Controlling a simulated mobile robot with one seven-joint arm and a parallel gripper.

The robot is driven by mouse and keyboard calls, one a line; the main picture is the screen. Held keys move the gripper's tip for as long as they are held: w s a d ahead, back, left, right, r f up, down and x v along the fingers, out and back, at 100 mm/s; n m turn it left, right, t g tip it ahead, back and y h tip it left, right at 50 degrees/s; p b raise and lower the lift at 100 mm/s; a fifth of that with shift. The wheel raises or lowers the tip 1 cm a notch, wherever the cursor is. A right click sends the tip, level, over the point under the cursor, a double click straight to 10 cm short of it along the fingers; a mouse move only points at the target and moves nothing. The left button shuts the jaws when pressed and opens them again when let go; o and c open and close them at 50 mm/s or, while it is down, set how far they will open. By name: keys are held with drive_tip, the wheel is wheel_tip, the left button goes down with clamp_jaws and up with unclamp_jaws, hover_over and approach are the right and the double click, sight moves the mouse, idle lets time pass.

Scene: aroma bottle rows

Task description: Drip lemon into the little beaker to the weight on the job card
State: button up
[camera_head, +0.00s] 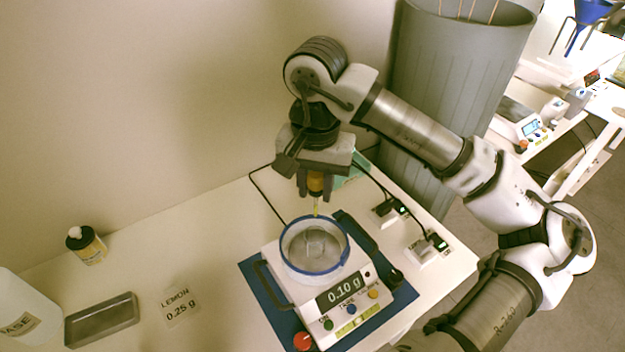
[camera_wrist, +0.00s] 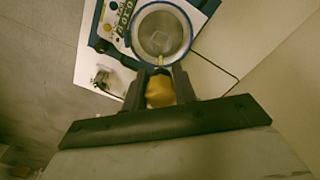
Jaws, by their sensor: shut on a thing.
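My gripper (camera_head: 316,190) is shut on a dropper with an amber bulb (camera_wrist: 160,90). Its thin tip, holding pale yellow liquid, points down above the little beaker (camera_head: 315,243). The beaker is clear and stands on the balance (camera_head: 291,292), inside a clear ring with a blue rim (camera_head: 289,262). The balance display (camera_head: 343,289) reads 0.10 g. The job card (camera_head: 180,305) reads "LEMON 0.25 g" and lies on the table to the left. In the wrist view, the beaker (camera_wrist: 158,40) shows just beyond the dropper tip. Whether a drop is falling cannot be seen.
A small bottle with a black collar and yellow label (camera_head: 88,248) stands at the left. A grey tray (camera_head: 101,320) and a white container marked "BASE" (camera_head: 20,310) are near it. Sockets with cables (camera_head: 425,248) lie right of the balance. A grey bin (camera_head: 440,90) stands behind.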

drive_tip(key=shift+f+b, duration=0.25)
drive_tip(key=shift+b, duration=0.45)
drive_tip(key=shift+f+b, duration=1.7)
drive_tip(key=shift+b, duration=0.45)
drive_tip(key=c, duration=0.3)
drive_tip(key=o, duration=0.3)
drive_tip(key=shift+r, duration=0.1)
drive_tip(key=shift+r+p, duration=0.85)
drive_tip(key=shift+r, duration=1.1)
